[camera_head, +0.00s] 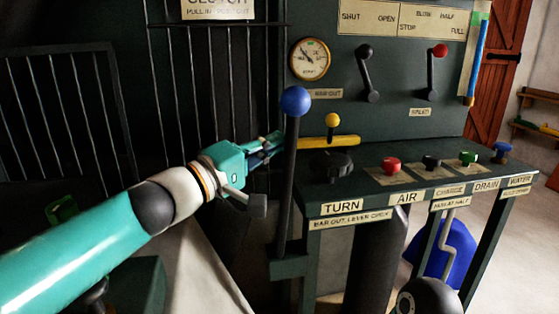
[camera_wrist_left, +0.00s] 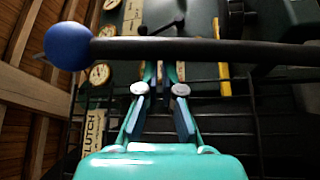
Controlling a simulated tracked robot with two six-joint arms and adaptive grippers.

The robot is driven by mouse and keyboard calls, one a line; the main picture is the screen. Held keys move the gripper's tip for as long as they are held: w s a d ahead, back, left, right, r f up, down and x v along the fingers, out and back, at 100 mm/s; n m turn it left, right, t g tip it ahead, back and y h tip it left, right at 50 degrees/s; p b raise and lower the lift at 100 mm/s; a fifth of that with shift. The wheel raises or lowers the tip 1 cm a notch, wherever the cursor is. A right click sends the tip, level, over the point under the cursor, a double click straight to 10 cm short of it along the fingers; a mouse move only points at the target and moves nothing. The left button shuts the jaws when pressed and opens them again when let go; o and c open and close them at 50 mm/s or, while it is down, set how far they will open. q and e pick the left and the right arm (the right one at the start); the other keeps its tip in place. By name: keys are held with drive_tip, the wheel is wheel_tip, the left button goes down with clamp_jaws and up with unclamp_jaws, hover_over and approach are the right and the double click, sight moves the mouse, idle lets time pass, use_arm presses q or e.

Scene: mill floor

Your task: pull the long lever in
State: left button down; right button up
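The long lever (camera_head: 289,175) is a dark upright bar with a blue ball (camera_head: 295,101) on top, rising from a dark bracket at the left of the control desk. In the left wrist view the lever (camera_wrist_left: 210,49) runs across the picture, its blue ball (camera_wrist_left: 68,46) at the left. My left gripper (camera_head: 274,143) is left of the bar, below the ball, fingers pointing toward it. In the left wrist view the fingers (camera_wrist_left: 162,70) are parted with nothing held, tips close to the bar; contact cannot be told. My right gripper is not in view.
A yellow bar (camera_head: 330,141) and a black knob (camera_head: 331,165) lie right of the lever on the desk, with red (camera_head: 391,164) and other coloured knobs beyond. A barred guard (camera_head: 200,90) stands behind my left arm. Two smaller levers (camera_head: 368,75) are on the back panel.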

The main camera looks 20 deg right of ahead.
use_arm(q)
drive_tip(key=shift+s+d+f+m+g, duration=0.2)
drive_tip(key=shift+s+d+m+g, duration=0.1)
drive_tip(key=shift+s+d+m, duration=0.25)
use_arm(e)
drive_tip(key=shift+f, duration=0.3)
use_arm(q)
drive_tip(key=shift+s, duration=0.15)
drive_tip(key=shift+a+n, duration=0.15)
drive_tip(key=shift+n, duration=0.1)
drive_tip(key=w+b+v, duration=0.1)
drive_tip(key=b+v, duration=0.3)
drive_tip(key=v, duration=0.6)
drive_tip(key=shift+a+n+b, duration=0.3)
drive_tip(key=shift+a, duration=0.2)
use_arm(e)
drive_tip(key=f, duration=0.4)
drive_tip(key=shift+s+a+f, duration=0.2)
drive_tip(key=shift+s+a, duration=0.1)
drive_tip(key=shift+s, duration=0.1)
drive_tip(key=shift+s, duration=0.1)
